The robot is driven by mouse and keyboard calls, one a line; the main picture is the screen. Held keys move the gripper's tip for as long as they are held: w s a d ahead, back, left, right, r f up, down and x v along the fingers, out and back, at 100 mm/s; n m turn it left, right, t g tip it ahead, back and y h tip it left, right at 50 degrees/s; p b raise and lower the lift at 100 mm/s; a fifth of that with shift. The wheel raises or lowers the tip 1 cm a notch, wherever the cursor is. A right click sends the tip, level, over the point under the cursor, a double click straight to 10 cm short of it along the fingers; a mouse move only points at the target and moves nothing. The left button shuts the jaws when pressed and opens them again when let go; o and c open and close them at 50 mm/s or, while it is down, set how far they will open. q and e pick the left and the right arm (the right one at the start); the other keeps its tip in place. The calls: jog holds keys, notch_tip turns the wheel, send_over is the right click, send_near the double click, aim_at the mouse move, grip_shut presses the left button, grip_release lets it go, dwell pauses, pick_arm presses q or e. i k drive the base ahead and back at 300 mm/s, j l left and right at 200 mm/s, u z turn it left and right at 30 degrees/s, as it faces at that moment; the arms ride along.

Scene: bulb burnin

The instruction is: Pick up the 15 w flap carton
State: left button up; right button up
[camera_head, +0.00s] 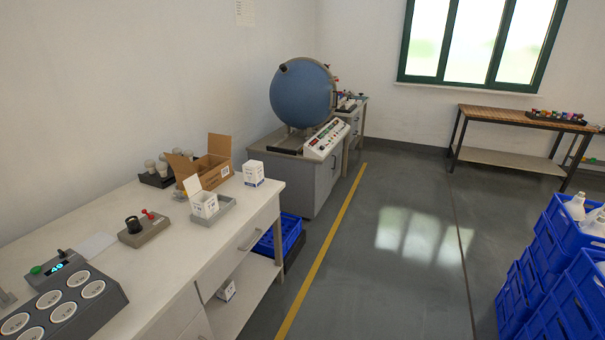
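A small white carton with its flap standing open (204,206) sits in a shallow grey tray (228,209) on the white workbench. Its printed label is too small to read, so I cannot tell its wattage. A closed white carton (254,175) stands farther back near the bench's far right edge. Another white carton (227,291) lies on the lower shelf, partly hidden by the bench. Neither of my grippers is in view.
An open brown box (216,172), a black holder with bulbs (157,179), a grey switch unit (144,229) and a socket panel (63,302) stand on the workbench (178,280). Blue crates (551,285) are stacked at right. The floor between is clear.

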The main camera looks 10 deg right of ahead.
aim_at(253, 176)
jog(key=i+l+u, duration=0.1)
jog(key=u, duration=0.25)
jog(key=i+l+u, duration=0.1)
jog(key=u, duration=0.3)
jog(key=i+l+u, duration=0.1)
jog(key=u, duration=0.25)
jog(key=i+l+u, duration=0.1)
jog(key=l, duration=0.4)
jog(key=i+l+u, duration=0.15)
jog(key=l, duration=0.4)
jog(key=i+l+u, duration=0.1)
jog(key=i+l, duration=0.15)
jog(key=l, duration=0.3)
jog(key=i+l+u, duration=0.1)
jog(key=l, duration=0.5)
jog(key=i+l+u, duration=0.15)
jog(key=l, duration=0.4)
